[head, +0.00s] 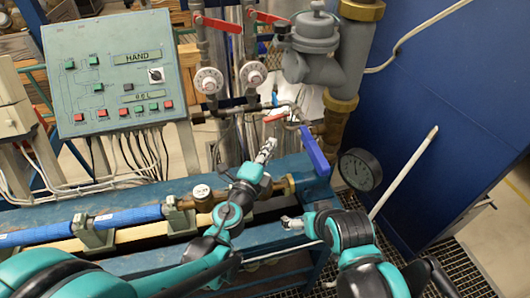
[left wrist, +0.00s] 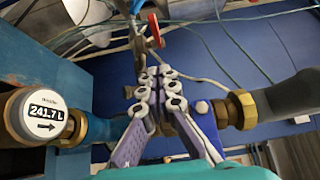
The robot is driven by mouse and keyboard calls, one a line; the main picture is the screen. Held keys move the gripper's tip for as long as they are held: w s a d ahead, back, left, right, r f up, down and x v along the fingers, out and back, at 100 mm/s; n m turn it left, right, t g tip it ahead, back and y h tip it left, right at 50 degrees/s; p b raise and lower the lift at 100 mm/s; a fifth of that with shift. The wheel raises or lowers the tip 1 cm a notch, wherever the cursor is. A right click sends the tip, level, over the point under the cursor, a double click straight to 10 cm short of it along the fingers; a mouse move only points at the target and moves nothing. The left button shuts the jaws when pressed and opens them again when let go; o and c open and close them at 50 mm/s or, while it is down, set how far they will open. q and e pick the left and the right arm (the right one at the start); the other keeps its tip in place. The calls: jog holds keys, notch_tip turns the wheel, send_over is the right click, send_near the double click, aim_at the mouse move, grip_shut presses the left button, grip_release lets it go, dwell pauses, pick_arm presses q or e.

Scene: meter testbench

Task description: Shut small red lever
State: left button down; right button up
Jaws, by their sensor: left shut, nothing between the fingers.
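The small red lever (head: 274,115) sits on a thin pipe below the two round dials. In the left wrist view a red lever (left wrist: 155,30) shows just beyond my fingertips. My left gripper (head: 266,150) is shut and empty, pointing up just below the small red lever, and seems apart from it. Its fingers also fill the middle of the left wrist view (left wrist: 157,85). My right gripper (head: 290,222) is low, over the front of the bench, with nothing seen in it. Its finger gap is too small to make out.
Two larger red levers (head: 217,24) (head: 268,17) are higher on the pipes. A blue lever (head: 314,150) stands to the right of my left gripper. A round meter (left wrist: 45,112) shows at left in the wrist view. A control panel (head: 110,75) and a dark gauge (head: 360,170) flank the pipes.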

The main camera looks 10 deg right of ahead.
aim_at(268, 121)
pick_arm(q)
jog(key=w, duration=0.2)
jog(key=w+d, duration=0.1)
jog(key=w, duration=0.1)
jog(key=w+b, duration=0.1)
jog(key=w, duration=0.2)
jog(key=shift+d+f, duration=0.1)
jog(key=shift+d, duration=0.3)
jog(key=shift+w+a, duration=0.1)
jog(key=shift+w, duration=0.45)
jog(key=shift+w+a+b, duration=0.45)
jog(key=shift+w+a, duration=0.05)
jog(key=shift+w, duration=0.35)
jog(key=shift+r, duration=0.25)
